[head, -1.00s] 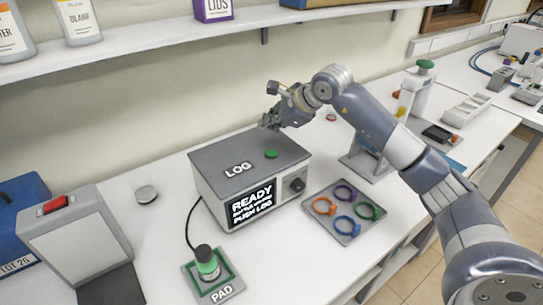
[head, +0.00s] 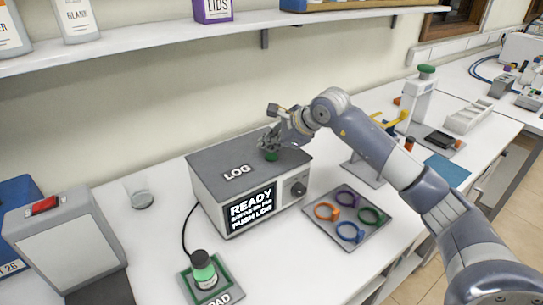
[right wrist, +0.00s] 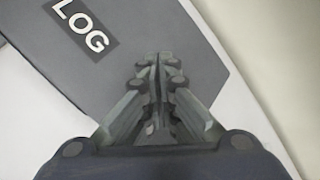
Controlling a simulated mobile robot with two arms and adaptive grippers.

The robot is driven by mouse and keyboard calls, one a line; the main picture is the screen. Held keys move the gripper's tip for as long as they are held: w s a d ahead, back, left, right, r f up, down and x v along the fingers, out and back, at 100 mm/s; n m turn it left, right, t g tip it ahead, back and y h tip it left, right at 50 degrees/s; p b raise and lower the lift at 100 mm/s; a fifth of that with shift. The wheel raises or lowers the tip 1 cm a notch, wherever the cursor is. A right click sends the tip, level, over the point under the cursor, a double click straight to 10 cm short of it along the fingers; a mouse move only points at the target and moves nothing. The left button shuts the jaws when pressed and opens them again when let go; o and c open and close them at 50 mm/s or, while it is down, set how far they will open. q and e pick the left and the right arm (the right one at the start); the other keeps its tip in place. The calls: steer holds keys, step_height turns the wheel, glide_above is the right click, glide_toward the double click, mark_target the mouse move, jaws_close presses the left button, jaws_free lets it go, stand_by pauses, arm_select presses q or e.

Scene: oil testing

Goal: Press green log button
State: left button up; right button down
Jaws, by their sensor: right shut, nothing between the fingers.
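The log box (head: 218,162) is a grey-topped white instrument on the bench; its top carries a LOG label (head: 237,172), which also shows in the right wrist view (right wrist: 82,26). The green log button (head: 271,156) is on the box top, right of the label, partly covered by my right gripper (head: 268,147). My right gripper is shut and empty, fingertips pointing down at the button; whether they touch it I cannot tell. In the right wrist view the closed fingers (right wrist: 155,62) hide the button. The screen (head: 251,208) reads READY and PUSH LOG. My left gripper is not in view.
A tray (head: 332,222) with several coloured rings lies to the right. A grey device with a red switch (head: 45,205) stands at left. A shelf (head: 180,37) runs above.

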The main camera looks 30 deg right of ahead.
mark_target(270, 157)
steer(key=shift+f, duration=0.1)
stand_by(0.8)
steer(key=shift+f+b, duration=0.3)
steer(key=shift+b, duration=0.2)
steer(key=shift+f+b, duration=0.5)
stand_by(0.5)
steer(key=shift+r, duration=0.1)
steer(key=shift+r+p, duration=0.5)
steer(key=shift+r, duration=0.3)
steer(key=shift+r+p, duration=1.5)
steer(key=shift+r, duration=1.05)
